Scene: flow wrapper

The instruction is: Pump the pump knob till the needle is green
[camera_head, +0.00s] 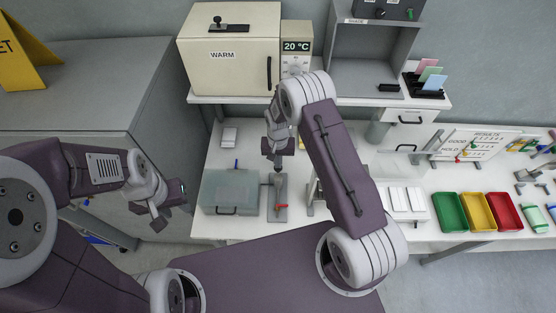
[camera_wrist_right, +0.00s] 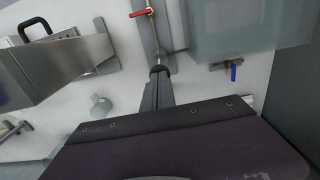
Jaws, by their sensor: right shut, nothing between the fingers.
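My right gripper (camera_head: 278,160) is shut with nothing between its fingers and points down above the pump. In the right wrist view the closed fingertips (camera_wrist_right: 158,80) are right at a small dark round end, seemingly the pump knob (camera_wrist_right: 158,69); I cannot tell whether they touch. The pump stands on a narrow grey plate (camera_head: 277,212) with a red lever (camera_head: 281,206), which also shows in the right wrist view (camera_wrist_right: 144,13). No gauge needle or green zone can be made out. My left gripper (camera_head: 153,214) hangs left of the table, empty; its finger gap is unclear.
A translucent lidded box (camera_head: 230,192) stands just left of the pump, with a blue lever (camera_head: 236,163) behind it. The WARM oven (camera_head: 230,55) is on the shelf above. Green (camera_head: 450,212), yellow and red trays lie to the right. A grey cabinet (camera_head: 90,90) stands at left.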

